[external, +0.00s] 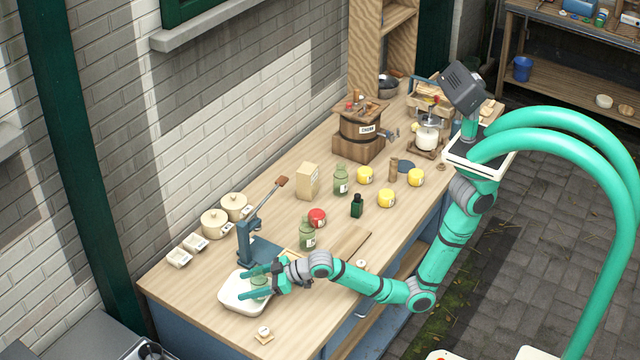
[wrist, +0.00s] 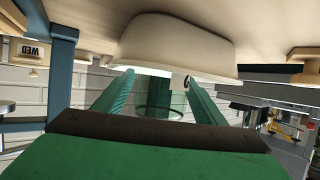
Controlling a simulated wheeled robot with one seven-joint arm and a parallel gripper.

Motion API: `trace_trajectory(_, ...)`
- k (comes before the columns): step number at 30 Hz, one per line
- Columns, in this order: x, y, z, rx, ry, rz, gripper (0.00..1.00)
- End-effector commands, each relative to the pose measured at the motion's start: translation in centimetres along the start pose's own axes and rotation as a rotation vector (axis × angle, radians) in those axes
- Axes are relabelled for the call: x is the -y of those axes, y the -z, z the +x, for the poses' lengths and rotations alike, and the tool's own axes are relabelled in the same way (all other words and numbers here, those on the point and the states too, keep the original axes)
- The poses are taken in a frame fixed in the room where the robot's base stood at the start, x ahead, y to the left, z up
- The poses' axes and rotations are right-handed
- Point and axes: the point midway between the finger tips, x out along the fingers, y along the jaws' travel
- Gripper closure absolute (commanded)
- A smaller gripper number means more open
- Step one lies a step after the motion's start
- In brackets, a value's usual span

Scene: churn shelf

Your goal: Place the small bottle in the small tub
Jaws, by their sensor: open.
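The white small tub (external: 232,297) stands near the front left end of the table. A green glass bottle (external: 260,282) is at the tub, its lower part apparently inside; in the wrist view the bottle (wrist: 158,95) shows past the tub wall (wrist: 180,48), which hides part of it. My gripper (external: 243,281) is open, its fingers on either side of this bottle. In the wrist view my gripper (wrist: 158,90) shows a finger at each side of the glass. Contact cannot be told.
Two similar green bottles, one (external: 307,238) near a red-lidded jar (external: 317,218), the other (external: 341,182) farther back, and a dark green bottle (external: 356,206) stand on the table. A blue lever press (external: 246,245) rises close behind the tub. Lidded pots (external: 213,222) stand left.

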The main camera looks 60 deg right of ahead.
Motion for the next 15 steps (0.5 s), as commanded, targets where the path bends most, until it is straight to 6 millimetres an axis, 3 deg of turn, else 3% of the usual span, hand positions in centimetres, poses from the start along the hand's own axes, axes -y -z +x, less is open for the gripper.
trace_trajectory(3, 0.1, 1.2, -0.5, -0.005, 0.001, 0.001, 0.36)
trace_trajectory(5, 0.0, 0.9, -1.4, -0.001, 0.0, -0.001, 0.36)
trace_trajectory(15, -0.1, 0.9, -8.3, -0.002, 0.0, 0.0, 0.36)
